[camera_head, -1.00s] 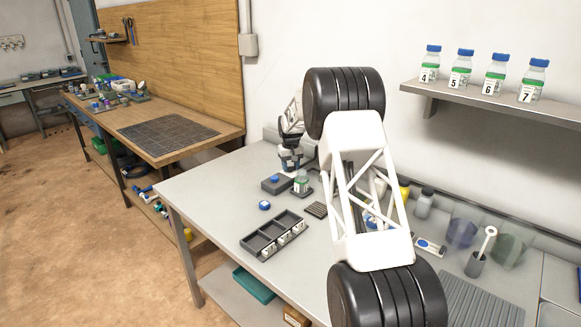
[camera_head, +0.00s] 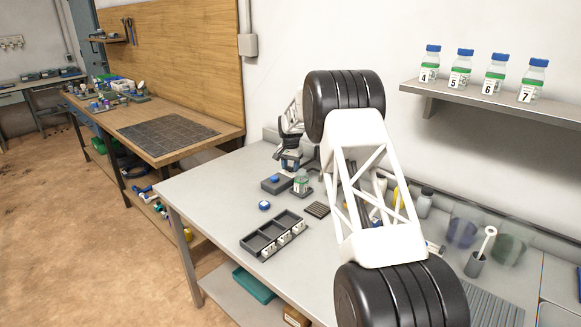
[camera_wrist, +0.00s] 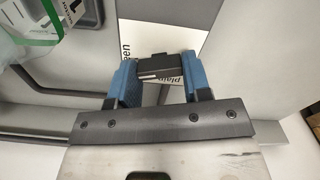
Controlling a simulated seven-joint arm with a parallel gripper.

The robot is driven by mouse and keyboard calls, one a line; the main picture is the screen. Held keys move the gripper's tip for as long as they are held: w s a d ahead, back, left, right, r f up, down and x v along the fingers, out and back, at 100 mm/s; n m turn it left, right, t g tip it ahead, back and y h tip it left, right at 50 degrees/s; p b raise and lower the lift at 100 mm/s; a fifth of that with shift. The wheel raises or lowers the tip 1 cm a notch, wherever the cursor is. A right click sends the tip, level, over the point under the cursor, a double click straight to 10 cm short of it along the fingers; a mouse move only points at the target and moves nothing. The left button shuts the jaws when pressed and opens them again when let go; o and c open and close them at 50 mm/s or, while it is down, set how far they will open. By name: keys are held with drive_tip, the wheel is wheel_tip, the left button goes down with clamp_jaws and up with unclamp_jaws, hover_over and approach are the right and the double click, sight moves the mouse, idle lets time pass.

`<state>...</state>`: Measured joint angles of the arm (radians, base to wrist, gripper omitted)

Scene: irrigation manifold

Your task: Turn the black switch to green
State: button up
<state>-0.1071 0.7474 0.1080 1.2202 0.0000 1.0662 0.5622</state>
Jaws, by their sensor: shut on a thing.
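The black switch (camera_wrist: 158,68) is a small dark bar in the wrist view, in front of a white label plate (camera_wrist: 178,32). The plate carries printed words, one ending in "een" and one reading "plain". My gripper (camera_wrist: 162,76) has blue fingertips on either side of the switch and is shut on it. The switch bar lies nearly crosswise between the fingers, slightly tilted. In the head view my gripper (camera_head: 290,163) is low at the back left of the grey table, and the switch cannot be made out there.
A green-banded bottle (camera_wrist: 30,22) is close by at upper left in the wrist view. In the head view, a dark box with a blue knob (camera_head: 275,184), a blue cap (camera_head: 264,205) and a divided tray (camera_head: 273,238) are nearby. The table's left front is clear.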

drive_tip(key=shift+m, duration=0.5)
drive_tip(key=o, duration=0.9)
drive_tip(key=shift+r, duration=0.1)
drive_tip(key=shift+r, duration=3.8)
